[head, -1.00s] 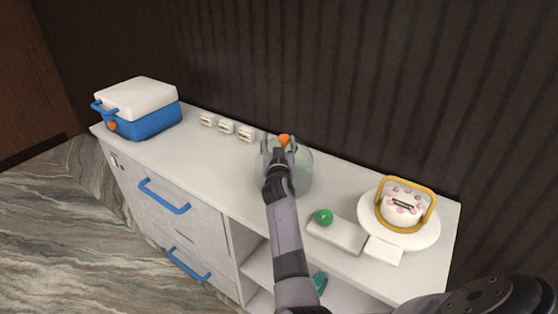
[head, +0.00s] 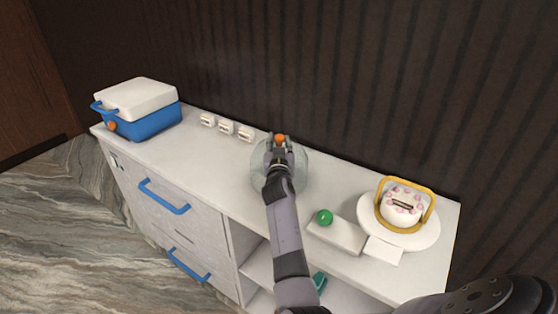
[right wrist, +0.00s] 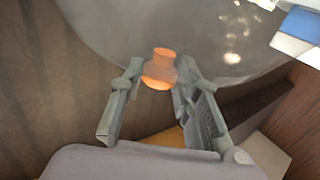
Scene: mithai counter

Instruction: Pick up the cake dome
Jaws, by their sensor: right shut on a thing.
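The clear cake dome (head: 299,172) with an orange knob (head: 280,139) is at the middle of the counter in the head view. My right gripper (head: 279,146) is shut on the knob at the top of the dome. In the right wrist view the orange knob (right wrist: 160,68) sits between the two fingers (right wrist: 158,80), with the transparent dome (right wrist: 120,25) beyond it. My arm hides part of the dome, and I cannot tell whether its rim touches the counter. My left gripper is not in view.
A blue and white cool box (head: 148,122) stands at the counter's left end. Several small white labelled blocks (head: 226,127) line the back. To the right are a white slab (head: 336,236) with a green ball (head: 324,217), and a cake (head: 402,208) with a yellow hoop on a white plate (head: 428,238).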

